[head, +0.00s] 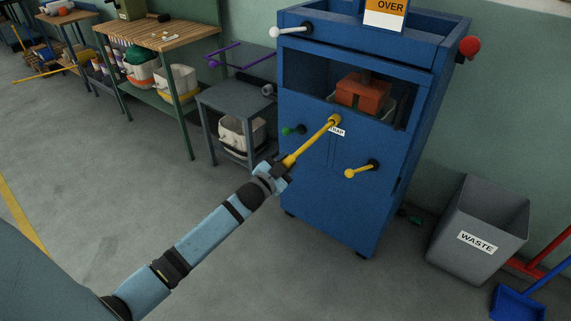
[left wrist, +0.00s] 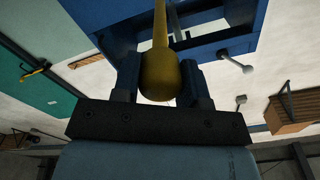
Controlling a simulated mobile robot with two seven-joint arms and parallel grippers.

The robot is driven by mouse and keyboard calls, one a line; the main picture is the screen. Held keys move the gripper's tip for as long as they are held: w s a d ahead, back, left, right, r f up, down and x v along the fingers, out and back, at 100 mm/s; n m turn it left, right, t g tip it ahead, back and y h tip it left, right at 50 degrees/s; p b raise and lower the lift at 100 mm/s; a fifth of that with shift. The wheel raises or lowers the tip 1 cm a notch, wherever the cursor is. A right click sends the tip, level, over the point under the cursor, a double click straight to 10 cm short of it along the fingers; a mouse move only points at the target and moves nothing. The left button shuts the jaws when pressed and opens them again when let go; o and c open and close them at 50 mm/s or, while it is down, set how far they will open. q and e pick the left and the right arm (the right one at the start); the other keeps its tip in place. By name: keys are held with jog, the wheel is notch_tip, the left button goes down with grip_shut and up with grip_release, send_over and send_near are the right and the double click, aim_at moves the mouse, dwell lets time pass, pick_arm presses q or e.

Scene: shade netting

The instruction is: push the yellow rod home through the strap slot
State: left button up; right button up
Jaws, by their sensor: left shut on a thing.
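The yellow rod (head: 308,146) slants up and right from my left gripper (head: 278,167) to the front of the blue cabinet (head: 345,210). Its far end is at the panel beside a white label (head: 339,132), partly covered, reading "RAP". I cannot tell how deep the rod sits in the slot, as the rod hides the opening. In the left wrist view, my left gripper (left wrist: 160,88) is shut on the rod's rounded near end (left wrist: 159,74), with a finger on each side. My right gripper is not in view.
A yellow-knobbed handle (head: 358,172) and a green knob (head: 290,130) stick out of the cabinet front near the rod. An orange-red block (head: 362,93) sits in the opening above. A grey waste bin (head: 480,228) stands at right. The floor in front is clear.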

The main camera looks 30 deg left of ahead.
aim_at(301, 149)
pick_arm(q)
jog(key=shift+w, duration=0.45)
dwell(0.3)
jog(key=shift+w, duration=0.45)
jog(key=shift+w+d, duration=0.1)
jog(key=shift+w, duration=0.4)
jog(key=shift+w, duration=0.25)
dwell(0.4)
jog(key=shift+w+d, duration=0.1)
jog(key=shift+w, duration=0.7)
jog(key=shift+w, duration=0.15)
jog(key=shift+w+b, duration=0.3)
jog(key=shift+w, duration=0.45)
jog(key=shift+w+d, duration=0.1)
jog(key=shift+w, duration=0.35)
